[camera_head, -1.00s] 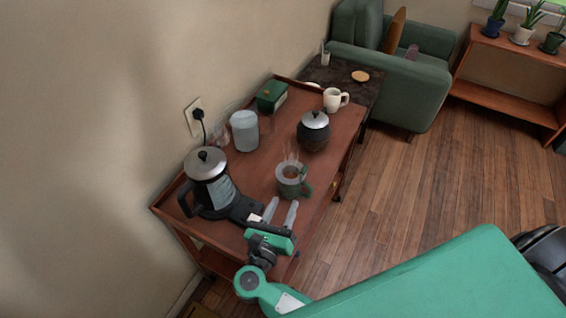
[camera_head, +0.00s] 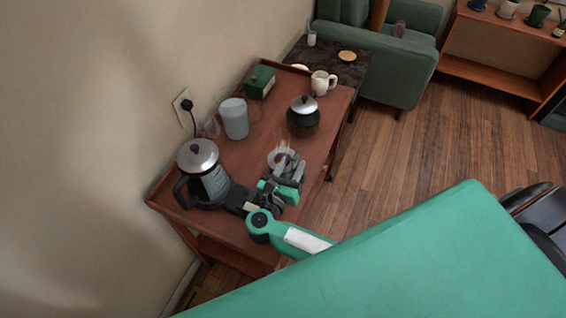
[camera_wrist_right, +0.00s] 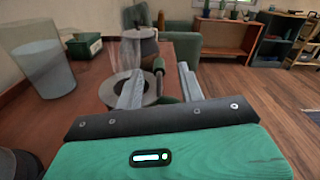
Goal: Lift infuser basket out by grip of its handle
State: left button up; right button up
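The steaming green mug with the grey-rimmed infuser basket (camera_head: 279,158) in it stands on the wooden cart, partly covered by my right gripper (camera_head: 290,168). In the right wrist view, the basket's grey rim (camera_wrist_right: 147,96) circles a dark opening. A dark green upright grip (camera_wrist_right: 159,72) rises at its right side; I cannot tell whether it belongs to basket or mug. My right gripper's fingers (camera_wrist_right: 160,88) are apart, one overlapping the rim and one right of the grip. I see no closed hold. My left gripper is not in view.
On the cart (camera_head: 258,169) stand a kettle (camera_head: 214,186) at left, a clear canister (camera_head: 235,118), a dark lidded pot (camera_head: 303,118), a green box (camera_head: 260,82) and a white cup (camera_head: 322,82). A wall borders the left. Open floor lies at right.

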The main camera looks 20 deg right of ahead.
aim_at(293, 161)
jog(key=p+x, duration=0.1)
jog(key=x, duration=0.3)
grip_shut()
jog(key=shift+r, duration=0.15)
